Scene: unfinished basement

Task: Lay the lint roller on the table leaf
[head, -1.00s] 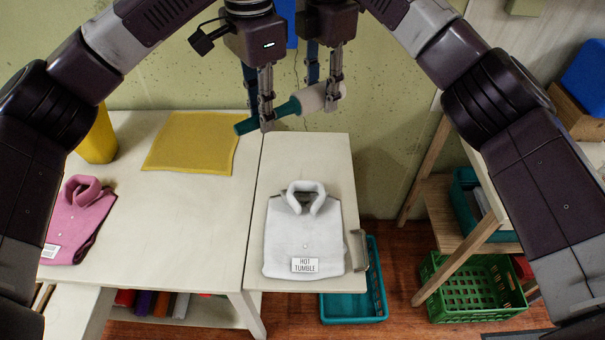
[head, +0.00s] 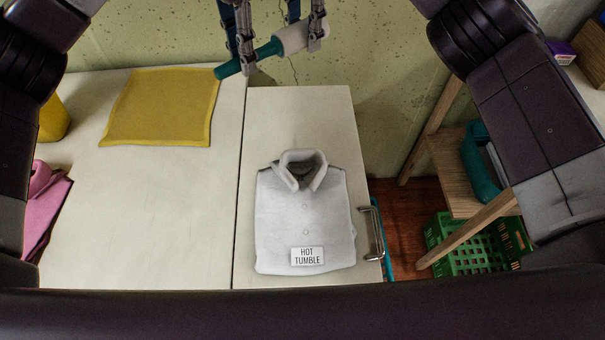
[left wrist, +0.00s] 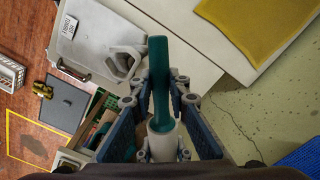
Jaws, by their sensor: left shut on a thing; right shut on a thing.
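The lint roller (head: 262,52) has a teal handle and a pale roller head. It is held in the air near the wall, above the far end of the table leaf (head: 300,118). My left gripper (head: 246,60) is shut on the teal handle. My right gripper (head: 316,36) is shut on the pale head. The lint roller also shows in the left wrist view (left wrist: 160,85), between blue-grey fingers. The pale leaf holds a folded grey-white shirt (head: 305,220) labelled "HOT TUMBLE". The leaf's far part is bare.
A yellow cloth (head: 160,108) lies on the main table (head: 140,220), left of the leaf. A pink shirt (head: 45,205) is at the left edge. A metal handle (head: 374,232) is on the leaf's right side. A green crate (head: 470,245) and wooden shelving (head: 450,175) stand at right.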

